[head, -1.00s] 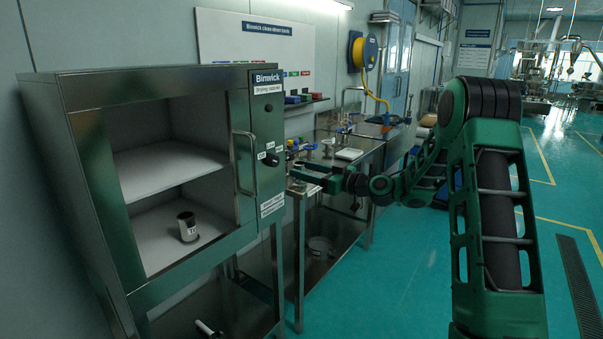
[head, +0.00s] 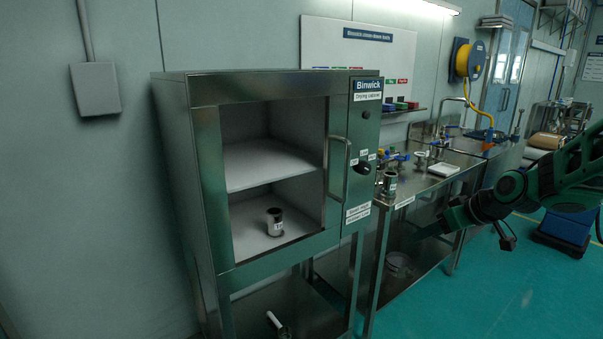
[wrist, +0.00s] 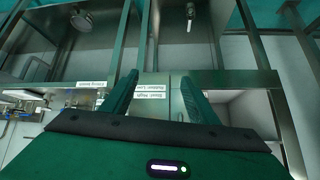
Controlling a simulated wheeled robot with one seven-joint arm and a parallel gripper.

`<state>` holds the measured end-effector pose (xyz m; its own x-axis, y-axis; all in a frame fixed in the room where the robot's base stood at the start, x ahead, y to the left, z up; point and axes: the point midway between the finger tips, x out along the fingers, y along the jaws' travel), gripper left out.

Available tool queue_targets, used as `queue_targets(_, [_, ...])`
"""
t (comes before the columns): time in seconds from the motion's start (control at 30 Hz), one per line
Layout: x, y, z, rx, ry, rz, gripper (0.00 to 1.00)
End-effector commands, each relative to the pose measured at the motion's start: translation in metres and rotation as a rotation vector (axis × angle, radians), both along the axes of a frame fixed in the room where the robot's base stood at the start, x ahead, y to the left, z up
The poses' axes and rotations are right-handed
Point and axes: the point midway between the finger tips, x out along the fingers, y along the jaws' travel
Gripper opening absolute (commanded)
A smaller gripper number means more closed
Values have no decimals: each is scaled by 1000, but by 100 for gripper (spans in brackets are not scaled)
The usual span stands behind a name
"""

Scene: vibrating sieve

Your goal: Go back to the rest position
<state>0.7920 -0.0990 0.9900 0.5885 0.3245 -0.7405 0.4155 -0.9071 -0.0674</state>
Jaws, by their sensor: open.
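My gripper (head: 432,231) is in front of the steel bench, to the right of the drying cabinet, below the bench top. Its two green fingers are apart with nothing between them in the wrist view (wrist: 159,78). My arm reaches in from the right edge of the head view. The drying cabinet (head: 208,180) stands against the wall, with a dark knob (head: 362,168) and a bar handle (head: 346,165) at its right. My gripper is apart from the cabinet and the cup.
A white-handled item (head: 273,320) lies beneath the cabinet. A blue box (head: 570,222) stands at right. Foreground floor is clear.

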Motion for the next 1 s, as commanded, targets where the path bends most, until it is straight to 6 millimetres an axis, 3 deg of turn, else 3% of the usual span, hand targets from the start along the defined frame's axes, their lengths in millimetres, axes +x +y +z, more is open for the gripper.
queue_targets(0.3, [-166, -55, -8, -82, 381, -377, 54])
queue_targets(0.5, [-278, -72, -11, -64, 592, -657, 54])
queue_targets(0.6, [-322, -74, -13, -44, 673, -772, 54])
queue_targets(0.7, [-353, -74, -14, -26, 733, -853, 54])
queue_targets(0.8, [-370, -74, -16, -15, 765, -899, 54])
queue_targets(1.0, [-374, -74, -16, -13, 773, -908, 54])
